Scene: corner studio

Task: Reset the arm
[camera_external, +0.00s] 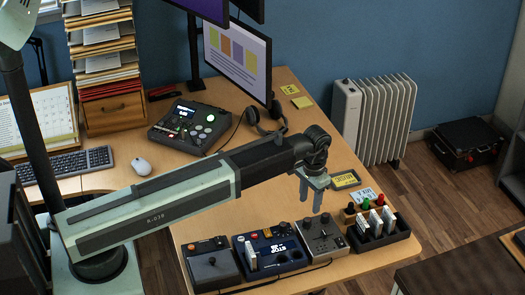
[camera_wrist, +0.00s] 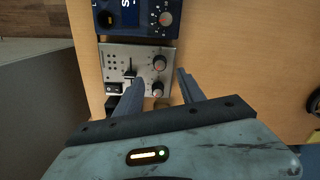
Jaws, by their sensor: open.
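My arm (camera_external: 150,212) reaches from its base at the left out over the desk. My gripper (camera_external: 311,192) hangs at its end with the fingers pointing down, open and empty. It is above the desk, near a silver control box (camera_external: 322,236) with knobs. In the wrist view my gripper (camera_wrist: 158,88) shows two spread fingers with nothing between them. The silver box (camera_wrist: 140,58) lies below and ahead, partly covered by the left finger.
A blue control box (camera_external: 268,248) and a dark joystick box (camera_external: 212,263) stand left of the silver box. Headphones (camera_external: 265,122), a mixer (camera_external: 190,125) and a monitor (camera_external: 237,60) stand farther back. Bare desk (camera_external: 205,225) shows beneath my arm.

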